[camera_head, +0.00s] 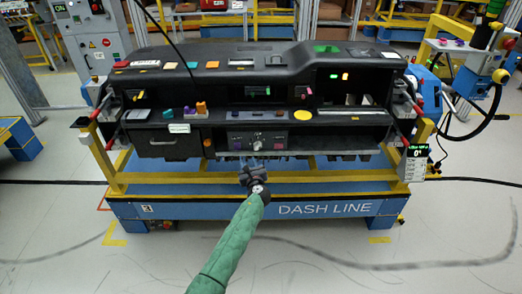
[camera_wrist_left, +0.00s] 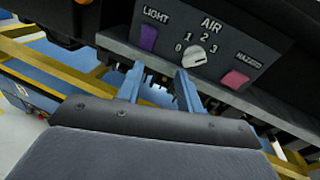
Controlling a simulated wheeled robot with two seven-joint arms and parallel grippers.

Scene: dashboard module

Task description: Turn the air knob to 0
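The white round air knob (camera_wrist_left: 195,56) sits on a dark control panel (camera_wrist_left: 240,45) below the word AIR, with the numbers 0, 1, 2 and 3 around it. A dark mark shows on the knob, but I cannot tell which number it points to. In the head view the knob (camera_head: 257,145) is small, in the middle of the dashboard. My left gripper (camera_wrist_left: 160,70) is open and empty, its two blue-grey fingers apart, below and left of the knob and not touching it. It also shows in the head view (camera_head: 251,163), just below the panel. My right gripper is not in view.
A purple LIGHT button (camera_wrist_left: 148,38) is left of the knob and a pink HAZARD button (camera_wrist_left: 235,79) right of it. The panel's lower ledge (camera_wrist_left: 150,56) lies close to the fingers. The yellow and blue frame (camera_head: 180,205) stands below the dashboard (camera_head: 215,75).

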